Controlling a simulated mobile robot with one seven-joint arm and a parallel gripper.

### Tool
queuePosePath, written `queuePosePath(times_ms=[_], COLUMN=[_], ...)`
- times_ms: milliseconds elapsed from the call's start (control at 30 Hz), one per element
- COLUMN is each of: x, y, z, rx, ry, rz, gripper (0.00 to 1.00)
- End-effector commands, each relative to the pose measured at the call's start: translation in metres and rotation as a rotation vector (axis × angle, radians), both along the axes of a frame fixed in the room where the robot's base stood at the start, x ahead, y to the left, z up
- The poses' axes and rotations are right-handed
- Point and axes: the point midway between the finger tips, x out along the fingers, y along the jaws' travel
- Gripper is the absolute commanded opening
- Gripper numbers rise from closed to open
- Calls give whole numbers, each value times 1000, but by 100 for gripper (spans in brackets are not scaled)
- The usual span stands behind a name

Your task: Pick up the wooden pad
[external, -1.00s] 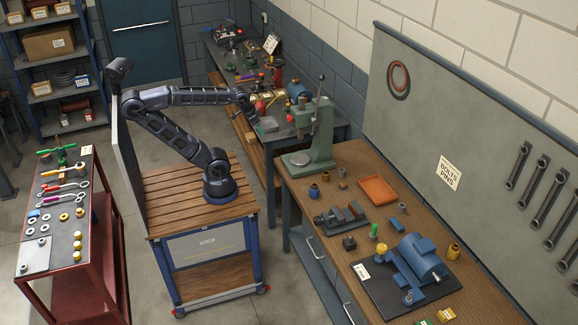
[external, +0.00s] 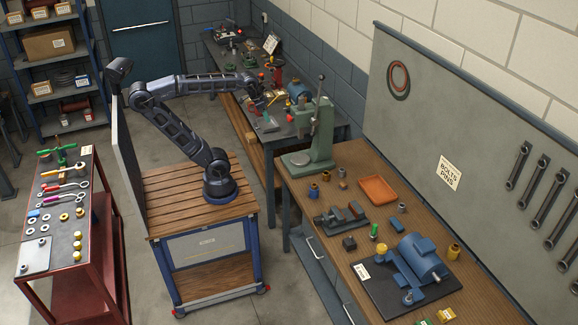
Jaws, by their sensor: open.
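My gripper (external: 264,114) is over the front part of the far dark workbench (external: 332,127), at the end of my outstretched arm. It points down and is open; its fingertips are small and hard to make out. I cannot pick out the wooden pad for certain. Small tan and yellow pieces (external: 280,97) lie on the bench just beyond the gripper, and one may be the pad. The gripper and arm hide part of this area. I cannot tell whether the gripper touches anything.
A blue motor-like part (external: 297,89) stands right of the gripper. The green press (external: 322,140) rises at the near bench's back end. More tools and parts crowd the far bench behind the gripper. A sign (external: 271,43) leans near the wall.

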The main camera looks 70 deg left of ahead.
Motion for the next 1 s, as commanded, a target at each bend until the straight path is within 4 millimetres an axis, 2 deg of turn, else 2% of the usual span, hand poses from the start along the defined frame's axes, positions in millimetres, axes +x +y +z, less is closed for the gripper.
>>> queuePosePath(times_ms=[167, 500, 733, 1000], x=[38, 128, 191, 262], y=[-14, -54, -88, -134], z=[15, 35, 36, 22], rx=[31, 91, 117, 135], ry=[32, 96, 131, 166], rz=[-125, -432, -646, -897], gripper=[58, 58, 58, 58])
